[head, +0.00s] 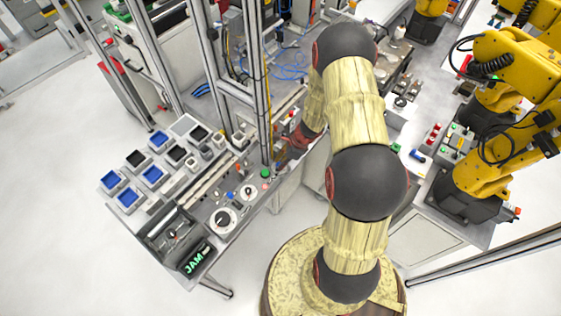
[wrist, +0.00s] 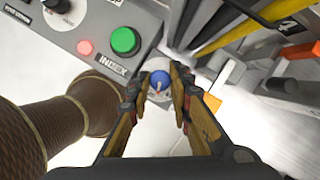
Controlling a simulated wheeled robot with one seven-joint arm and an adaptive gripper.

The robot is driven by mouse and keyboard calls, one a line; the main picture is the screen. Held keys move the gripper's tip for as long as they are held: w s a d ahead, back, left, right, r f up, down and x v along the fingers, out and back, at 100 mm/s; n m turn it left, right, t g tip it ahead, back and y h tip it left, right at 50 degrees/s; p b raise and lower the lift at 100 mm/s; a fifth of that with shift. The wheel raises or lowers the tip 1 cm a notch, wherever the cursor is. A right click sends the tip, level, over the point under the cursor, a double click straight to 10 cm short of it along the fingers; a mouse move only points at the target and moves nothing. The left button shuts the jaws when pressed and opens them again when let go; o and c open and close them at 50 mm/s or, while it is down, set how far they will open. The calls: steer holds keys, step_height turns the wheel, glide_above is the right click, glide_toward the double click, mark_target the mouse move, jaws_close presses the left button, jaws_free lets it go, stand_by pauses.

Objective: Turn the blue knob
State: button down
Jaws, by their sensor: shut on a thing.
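The blue knob (wrist: 160,77) is in the wrist view, with a light pointer mark on its face and a pale round base around it. My gripper (wrist: 161,90) is shut on it, one finger at each side. The knob's lower part is hidden between the fingers. In the head view my arm reaches over toward the left-hand workbench (head: 178,205); my fingertips and the gripped knob cannot be made out there.
A grey panel with a green INDEX button (wrist: 124,40) and a pink-red light (wrist: 85,47) is close on the left in the wrist view. Dark and yellow bars (wrist: 232,35) lie to the right. Yellow arms (head: 500,120) stand at right in the head view.

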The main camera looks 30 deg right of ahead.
steer(key=n, duration=0.2)
steer(key=n+g, duration=0.1)
steer(key=n, duration=0.1)
steer(key=shift+w+g+y, duration=0.15)
steer(key=shift+g+y, duration=0.15)
steer(key=shift+w+n+g, duration=0.1)
steer(key=shift+n+g, duration=0.5)
steer(key=shift+n, duration=1.1)
steer(key=c, duration=1.9)
jaws_free()
steer(key=v, duration=1.2)
steer(key=shift+d+b, duration=0.2)
steer(key=shift+b, duration=0.1)
